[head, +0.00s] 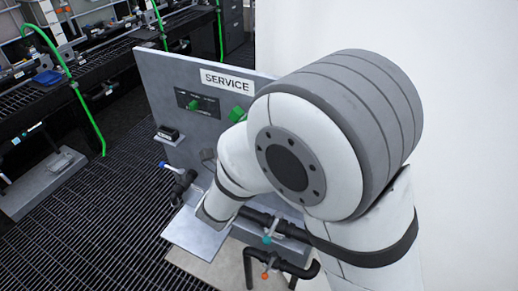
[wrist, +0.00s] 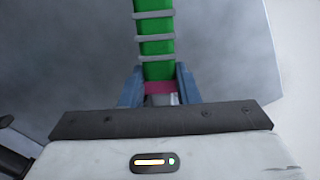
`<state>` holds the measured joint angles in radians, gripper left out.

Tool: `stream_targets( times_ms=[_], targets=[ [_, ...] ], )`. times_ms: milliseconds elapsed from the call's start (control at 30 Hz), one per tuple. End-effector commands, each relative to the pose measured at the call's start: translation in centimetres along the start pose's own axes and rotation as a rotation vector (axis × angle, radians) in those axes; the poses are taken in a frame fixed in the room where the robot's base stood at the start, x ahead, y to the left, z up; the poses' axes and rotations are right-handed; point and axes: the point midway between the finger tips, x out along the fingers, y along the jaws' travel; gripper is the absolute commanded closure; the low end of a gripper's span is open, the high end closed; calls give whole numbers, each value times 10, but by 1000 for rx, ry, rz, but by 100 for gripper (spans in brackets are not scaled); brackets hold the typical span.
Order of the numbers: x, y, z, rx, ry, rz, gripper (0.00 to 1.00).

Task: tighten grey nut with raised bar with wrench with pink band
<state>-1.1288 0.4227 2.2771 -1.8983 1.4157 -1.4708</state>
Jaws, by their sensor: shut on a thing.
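In the wrist view my gripper (wrist: 159,74) has its two blue-grey fingers closed on either side of the wrench (wrist: 155,35). The wrench has a green shaft with several grey bands across it, and a pink band (wrist: 159,88) shows between the fingers. The shaft runs away from the gripper to the top edge of the view, where its far end is cut off. I cannot make out the grey nut with the raised bar in either view.
A grey upright panel (head: 160,85) with a SERVICE sign (head: 226,80) and green parts (head: 194,104) stands beside my arm. Dark pipes (head: 300,270) with a teal handle (head: 267,240) and an orange handle (head: 265,276) are low in front. A grey plate (head: 190,238) juts out below.

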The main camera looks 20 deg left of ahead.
Motion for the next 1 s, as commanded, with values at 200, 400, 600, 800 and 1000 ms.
stream_targets(
  times_ms=[200,400,600,800,1000],
  targets=[
    [16,-5,0,29,2,-8,100],
    [15,-14,-4,194,4,-9,100],
    [15,-21,-7,298,7,-9,100],
    [15,-27,-11,398,8,-7,100],
    [14,-32,-15,497,8,-5,100]
  ],
)
